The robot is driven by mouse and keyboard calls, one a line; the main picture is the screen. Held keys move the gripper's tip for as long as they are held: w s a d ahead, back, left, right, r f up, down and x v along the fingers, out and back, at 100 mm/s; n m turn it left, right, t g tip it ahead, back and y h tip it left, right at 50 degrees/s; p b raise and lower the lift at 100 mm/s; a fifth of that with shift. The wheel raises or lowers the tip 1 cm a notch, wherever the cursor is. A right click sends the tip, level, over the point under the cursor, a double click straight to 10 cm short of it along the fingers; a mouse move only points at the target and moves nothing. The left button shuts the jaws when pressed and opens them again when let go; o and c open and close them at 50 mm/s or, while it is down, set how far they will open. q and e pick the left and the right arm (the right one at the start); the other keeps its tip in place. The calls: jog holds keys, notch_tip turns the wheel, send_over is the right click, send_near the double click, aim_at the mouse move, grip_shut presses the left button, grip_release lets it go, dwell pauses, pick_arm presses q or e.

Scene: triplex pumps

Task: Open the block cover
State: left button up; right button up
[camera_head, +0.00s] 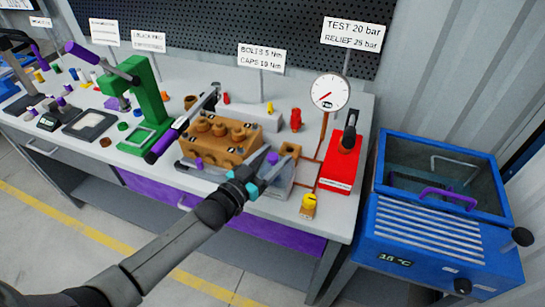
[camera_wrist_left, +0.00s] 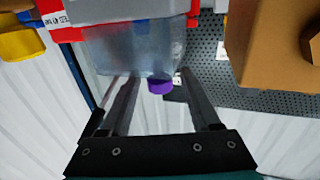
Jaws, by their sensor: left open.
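In the left wrist view a purple knob (camera_wrist_left: 160,86) sits on the edge of a translucent grey cover (camera_wrist_left: 135,48). My left gripper (camera_wrist_left: 160,102) is open there, its fingers on either side of the knob's line. Whether the fingers reach the knob is unclear. The cover's outline is hard to make out in the head view.
A dial gauge (camera_head: 330,92) and a red box (camera_head: 341,163) with a lever stand right of the block. A yellow-topped fitting (camera_head: 308,205) is near the front edge. A green press (camera_head: 150,103) stands left. A blue tank (camera_head: 436,231) is at the far right.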

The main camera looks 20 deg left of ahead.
pick_arm(q)
grip_shut()
dwell(0.5)
dwell(0.9)
